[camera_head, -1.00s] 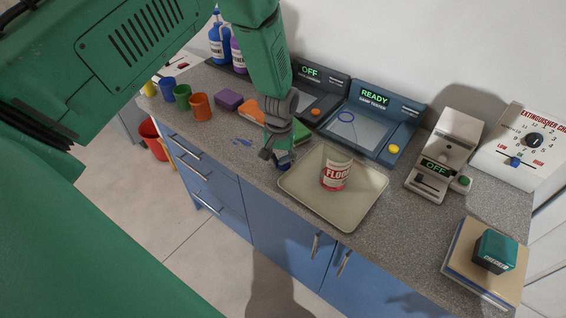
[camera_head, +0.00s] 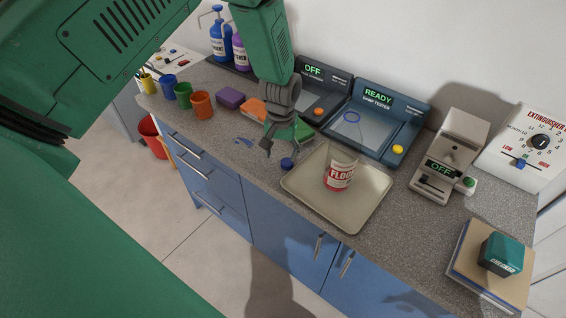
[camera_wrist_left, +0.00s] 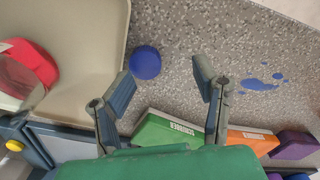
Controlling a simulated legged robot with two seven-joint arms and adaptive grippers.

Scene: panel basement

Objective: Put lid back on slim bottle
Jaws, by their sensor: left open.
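A small round blue lid (camera_head: 288,163) lies on the speckled counter just left of the tray; it also shows in the left wrist view (camera_wrist_left: 145,62). My left gripper (camera_head: 283,148) is open and empty above and beside the lid, and its spread fingers (camera_wrist_left: 163,75) show in the left wrist view with the lid between and beyond them, nearer the left finger. A pale container with a red "FLOO..." label (camera_head: 338,172) stands on the beige tray (camera_head: 318,213). I cannot tell whether it is the slim bottle. My right gripper is out of view.
Purple (camera_head: 230,98), orange (camera_head: 253,108) and green (camera_head: 297,131) blocks lie behind my gripper. Cups (camera_head: 201,104) and pump bottles (camera_head: 221,40) stand at the back left. The damp tester (camera_head: 368,125) borders the tray. Blue spots (camera_head: 243,141) mark the counter.

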